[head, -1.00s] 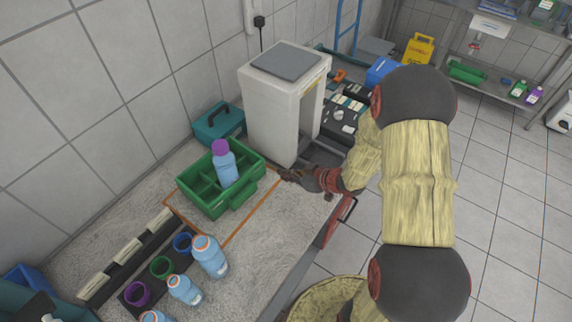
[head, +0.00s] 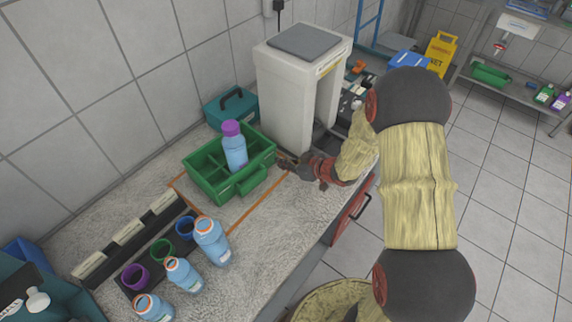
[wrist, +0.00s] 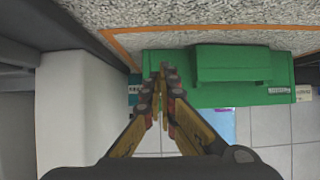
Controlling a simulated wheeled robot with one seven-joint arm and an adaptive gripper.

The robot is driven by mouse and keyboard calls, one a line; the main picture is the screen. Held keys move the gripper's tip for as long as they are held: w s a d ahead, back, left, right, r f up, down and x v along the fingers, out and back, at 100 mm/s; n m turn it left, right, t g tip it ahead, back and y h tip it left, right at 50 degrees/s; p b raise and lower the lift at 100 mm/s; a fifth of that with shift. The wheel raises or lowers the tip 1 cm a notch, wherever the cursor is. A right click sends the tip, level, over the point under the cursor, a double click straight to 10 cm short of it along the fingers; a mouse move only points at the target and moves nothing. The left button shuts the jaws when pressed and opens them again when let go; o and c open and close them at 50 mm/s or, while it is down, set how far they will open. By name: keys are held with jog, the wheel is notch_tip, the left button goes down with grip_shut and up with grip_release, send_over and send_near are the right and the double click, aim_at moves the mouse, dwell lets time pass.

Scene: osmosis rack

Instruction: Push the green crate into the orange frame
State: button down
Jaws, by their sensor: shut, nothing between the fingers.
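The green crate (head: 212,193) stands on the bench with a purple-capped blue bottle (head: 235,150) upright in it. The orange frame (head: 255,206) is a thin outline on the bench top. Its near side and corners show in front of the crate, with a bare strip between; its far side is hidden, so I cannot tell whether the crate's back lies over it. My gripper (head: 285,162) is low at the crate's right end, shut and empty. In the wrist view the fingertips (wrist: 165,76) overlap the left end of the crate (wrist: 225,68); contact is unclear.
A white appliance (head: 285,95) stands right behind my gripper. A teal box (head: 232,108) sits behind the crate by the wall. Several blue bottles (head: 211,243) and a dark rack with coloured cups (head: 135,277) stand at the front left.

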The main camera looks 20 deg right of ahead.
aim_at(272, 156)
jog(key=shift+w+a, duration=0.5)
jog(key=shift+w, duration=0.25)
jog(key=shift+w+a, duration=0.35)
jog(key=shift+w, duration=0.25)
jog(key=shift+w+a, duration=0.25)
jog(key=shift+w, duration=0.05)
jog(key=p+v, duration=0.5)
jog(key=v, duration=0.3)
jog(key=shift+s+d+f, duration=0.1)
jog(key=shift+s+f, duration=0.05)
jog(key=shift+f, duration=0.05)
